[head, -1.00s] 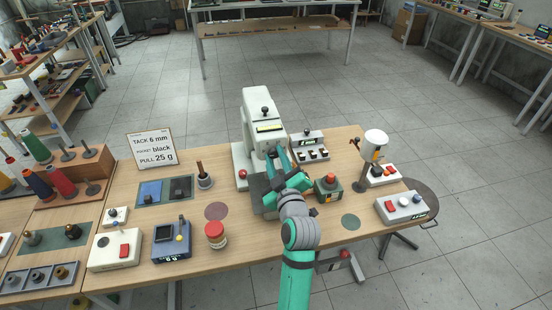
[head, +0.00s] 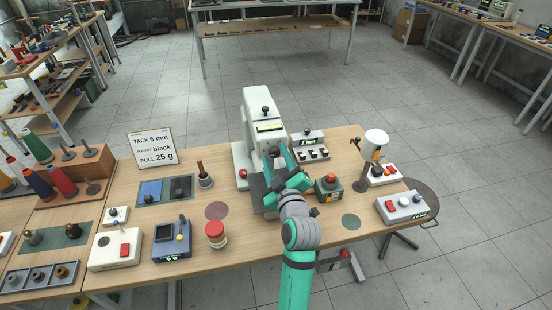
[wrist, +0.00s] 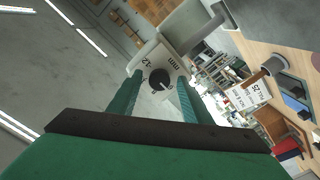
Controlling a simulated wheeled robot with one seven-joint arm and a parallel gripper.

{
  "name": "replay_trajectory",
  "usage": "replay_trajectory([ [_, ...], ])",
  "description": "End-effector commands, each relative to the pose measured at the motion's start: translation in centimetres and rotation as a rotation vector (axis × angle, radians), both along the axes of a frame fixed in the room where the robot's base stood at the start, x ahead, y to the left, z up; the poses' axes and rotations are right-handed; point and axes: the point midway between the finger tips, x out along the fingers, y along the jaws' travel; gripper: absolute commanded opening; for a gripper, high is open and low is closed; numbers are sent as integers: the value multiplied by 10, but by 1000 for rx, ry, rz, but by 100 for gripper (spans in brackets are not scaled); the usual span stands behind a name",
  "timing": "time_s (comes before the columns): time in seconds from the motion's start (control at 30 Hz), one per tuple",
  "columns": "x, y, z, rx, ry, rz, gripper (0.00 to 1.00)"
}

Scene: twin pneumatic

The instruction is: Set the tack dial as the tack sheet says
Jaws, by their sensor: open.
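The tack sheet (head: 153,148) stands upright on the table and reads TACK 6 mm, POCKET black, PULL 25 g. The white tack machine (head: 257,115) stands at the back middle of the table. The tack dial (wrist: 159,77) is a dark round knob with a light mark, on a pale face lettered "mm" and with digits; the full scale is too small to read. My gripper (head: 279,158) is open in front of the machine head. In the wrist view its two teal fingers lie on either side of the dial; I cannot tell whether they touch it.
A box with a red-orange button (head: 330,185) stands close right of my gripper. A small panel with several dark knobs (head: 312,148) is behind it. A red-lidded jar (head: 215,233) and a blue gauge box (head: 171,240) stand at the left front.

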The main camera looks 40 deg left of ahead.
Motion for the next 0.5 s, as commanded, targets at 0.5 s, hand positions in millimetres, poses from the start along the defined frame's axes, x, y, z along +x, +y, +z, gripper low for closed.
replay_trajectory([
  [0.5, -53, -62, -1, 1, 2, -2, 45],
])
